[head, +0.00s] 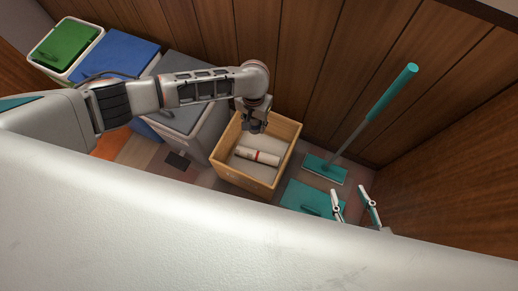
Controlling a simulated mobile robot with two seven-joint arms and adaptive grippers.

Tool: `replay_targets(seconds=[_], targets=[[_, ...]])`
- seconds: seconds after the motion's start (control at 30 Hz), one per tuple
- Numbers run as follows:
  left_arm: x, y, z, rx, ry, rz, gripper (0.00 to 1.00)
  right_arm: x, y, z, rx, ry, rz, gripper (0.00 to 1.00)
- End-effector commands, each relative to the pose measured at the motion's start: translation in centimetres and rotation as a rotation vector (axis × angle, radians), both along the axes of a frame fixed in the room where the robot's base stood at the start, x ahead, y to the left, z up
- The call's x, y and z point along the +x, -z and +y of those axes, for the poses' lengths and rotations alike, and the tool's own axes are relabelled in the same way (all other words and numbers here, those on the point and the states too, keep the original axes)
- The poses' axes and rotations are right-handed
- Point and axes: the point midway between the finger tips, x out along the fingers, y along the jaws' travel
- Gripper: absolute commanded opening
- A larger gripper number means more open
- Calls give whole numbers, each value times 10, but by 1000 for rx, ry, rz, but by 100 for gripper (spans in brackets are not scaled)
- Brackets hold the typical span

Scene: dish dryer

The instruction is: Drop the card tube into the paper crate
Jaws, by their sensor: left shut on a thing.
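The paper crate (245,180) is a light wooden open box on the floor with pale contents. My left gripper (254,130) points down over the crate, just above the tube in the picture, and is shut on it. Its fingertips are hard to make out against the pale inside. I cannot tell how high the tube is above the crate's bottom. My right gripper (350,190) is open and empty at the lower right, with its fingers apart.
Grey (190,108), blue (115,52) and green (65,45) lidded bins stand left of the crate. A teal dustpan (300,197) lies right of the crate. Wooden walls close the back and right.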

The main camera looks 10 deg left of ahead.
Motion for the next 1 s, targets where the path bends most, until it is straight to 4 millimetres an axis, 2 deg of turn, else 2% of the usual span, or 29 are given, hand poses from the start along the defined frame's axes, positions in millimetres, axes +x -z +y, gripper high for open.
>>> replay_targets(seconds=[0.03,0.3,0.6,1.0], targets=[[-2,10,-1,0,3,3,25,-2,5,0,1,-1,8,40],[-4,33,-2,1,7,4,25,1,2,12,43,2,-1,40],[-6,67,-1,0,7,8,25,9,-9,31,134,16,-28,40],[0,69,-1,1,6,-5,25,15,-21,37,170,23,-51,40]])
